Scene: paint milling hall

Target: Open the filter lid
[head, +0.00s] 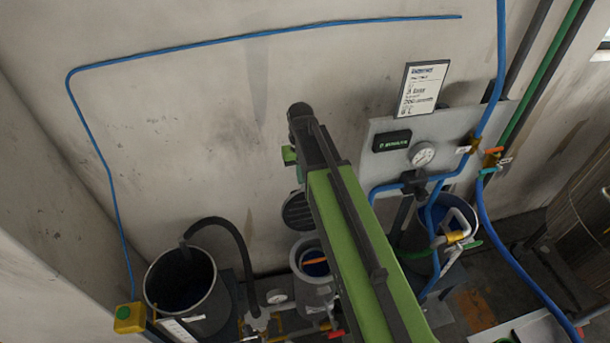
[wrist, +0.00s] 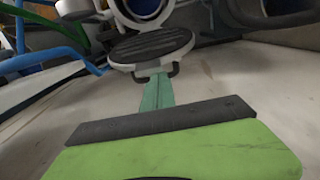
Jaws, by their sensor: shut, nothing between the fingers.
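The filter lid (head: 297,212) is a dark ribbed disc standing raised behind the filter housing (head: 312,262), near the wall. The housing's round mouth is uncovered, with blue and an orange strip visible inside. In the wrist view the lid (wrist: 152,45) shows its dark face, pale rim and a small dark handle (wrist: 172,70) at its edge. The blue-lined housing mouth (wrist: 143,8) lies beyond it. My gripper (wrist: 156,82) is shut and empty, its green fingers pointing at the lid's handle edge. Whether they touch it I cannot tell. In the head view my arm hides the fingertips.
A black bucket (head: 182,285) with a dark hose stands left of the housing. A grey panel (head: 385,150) with a gauge (head: 422,154) and blue pipes is to the right. Another dark vessel (head: 440,225) stands below it. The wall above left is bare except for a blue line.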

